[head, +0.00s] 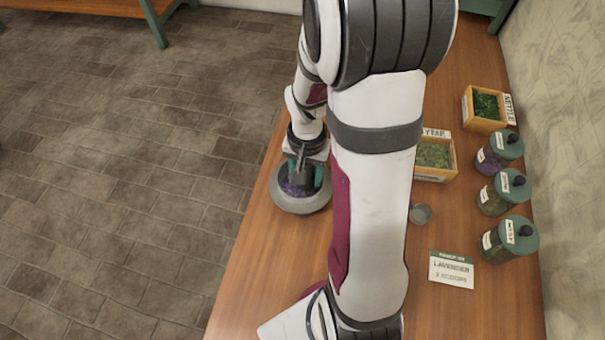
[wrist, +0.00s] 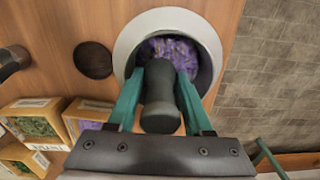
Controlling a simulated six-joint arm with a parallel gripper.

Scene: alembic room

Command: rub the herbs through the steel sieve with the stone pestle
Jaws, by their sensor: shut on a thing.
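My gripper (head: 303,172) is shut on the dark stone pestle (wrist: 161,100), with one teal finger on each side of it. The pestle's lower end points into a round, pale-grey-rimmed vessel, which looks like the sieve (head: 300,203). The same vessel shows in the wrist view (wrist: 134,35). Purple herbs (wrist: 172,50) lie inside it, around the pestle's far end. Whether the pestle touches the herbs or the mesh cannot be told; the pestle and fingers hide part of the inside. In the head view my arm covers the middle of the table.
On the table (head: 245,290) stand a thyme box (head: 436,172), a nettle box (head: 483,124), several lidded jars (head: 511,240) along the wall, a small grey cup (head: 420,214) and a lavender card (head: 452,269). A dark round disc (wrist: 93,60) lies beside the vessel. The front left tabletop is clear.

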